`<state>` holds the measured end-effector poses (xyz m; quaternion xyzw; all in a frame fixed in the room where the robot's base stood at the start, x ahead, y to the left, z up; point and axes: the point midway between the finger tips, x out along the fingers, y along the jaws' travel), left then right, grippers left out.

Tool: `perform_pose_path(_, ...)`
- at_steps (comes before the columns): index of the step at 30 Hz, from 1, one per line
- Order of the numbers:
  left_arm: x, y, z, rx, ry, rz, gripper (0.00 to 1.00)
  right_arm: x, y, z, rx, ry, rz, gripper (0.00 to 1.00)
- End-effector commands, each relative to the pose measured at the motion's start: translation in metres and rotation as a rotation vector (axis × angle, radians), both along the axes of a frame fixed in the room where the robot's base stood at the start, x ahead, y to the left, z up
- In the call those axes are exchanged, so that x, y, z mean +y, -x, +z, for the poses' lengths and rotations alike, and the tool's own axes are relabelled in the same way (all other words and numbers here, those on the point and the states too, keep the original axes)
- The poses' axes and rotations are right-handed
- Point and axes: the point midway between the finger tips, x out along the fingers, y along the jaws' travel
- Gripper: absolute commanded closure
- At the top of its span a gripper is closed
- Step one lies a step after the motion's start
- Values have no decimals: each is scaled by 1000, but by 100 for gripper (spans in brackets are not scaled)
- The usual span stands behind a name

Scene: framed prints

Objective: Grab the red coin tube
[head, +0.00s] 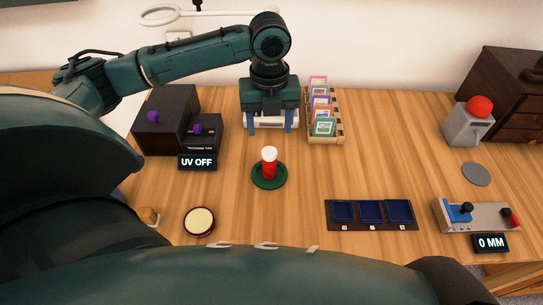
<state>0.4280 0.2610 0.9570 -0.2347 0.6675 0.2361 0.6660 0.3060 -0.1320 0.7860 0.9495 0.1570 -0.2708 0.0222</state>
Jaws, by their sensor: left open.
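The red coin tube (269,164) stands upright on a round dark green base (269,175) in the middle of the wooden table. It has a white top. My left gripper (271,129) points down just behind the tube in the head view, with its two blue fingers apart. The fingers look apart from the tube, and nothing shows clearly held between them. A white object partly shows behind the fingers. My right gripper does not show.
A dark box with purple knobs (166,120) and a "UV OFF" display (198,162) stands left. A card rack (325,138) is right of the gripper. A blue three-slot tray (371,226), a round cream-topped dish (199,221) and a lever panel (478,216) lie nearer.

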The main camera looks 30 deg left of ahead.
Motion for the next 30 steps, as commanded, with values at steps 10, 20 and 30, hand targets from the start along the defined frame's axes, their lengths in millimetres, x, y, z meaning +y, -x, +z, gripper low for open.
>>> perform_pose_path(10,0,0,-61,0,1,2,40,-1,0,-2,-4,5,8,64)
perform_pose_path(20,4,-3,-94,2,0,3,40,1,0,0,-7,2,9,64)
perform_pose_path(30,4,-3,-119,-3,0,1,40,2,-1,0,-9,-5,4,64)
